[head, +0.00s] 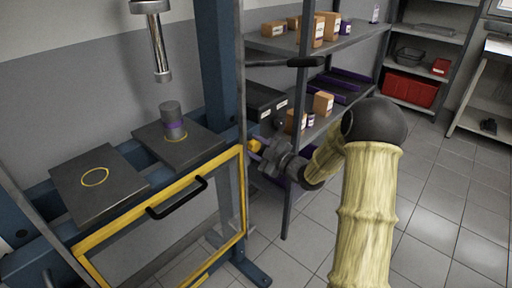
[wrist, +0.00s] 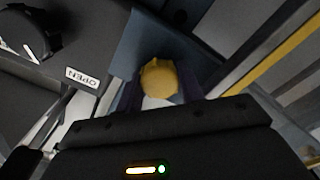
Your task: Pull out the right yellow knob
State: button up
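A yellow knob (head: 255,145) is on the right side of the blue press frame, by the right upright. My gripper (head: 262,149) is at this knob, reaching it from the right. In the wrist view the yellow knob (wrist: 159,79) lies between the two dark purple fingers (wrist: 160,92) of my gripper. The fingers flank the knob closely on both sides. Whether they touch it cannot be made out. Only one yellow knob shows; any other is hidden or out of view.
The press has a yellow-framed guard (head: 160,237) with a black handle (head: 178,198). A shelf with cardboard boxes (head: 323,103) is behind my arm.

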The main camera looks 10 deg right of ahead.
jog(key=shift+s+d, duration=0.1)
jog(key=shift+s, duration=0.05)
grip_shut()
jog(key=b+v, duration=0.1)
jog(key=v, duration=0.4)
jog(key=shift+s+d, duration=0.1)
jog(key=shift+s, duration=0.1)
jog(key=shift+f, duration=0.1)
jog(key=o, duration=0.9)
grip_release()
jog(key=shift+d, duration=0.1)
jog(key=o, duration=0.3)
jog(key=shift+s, duration=0.15)
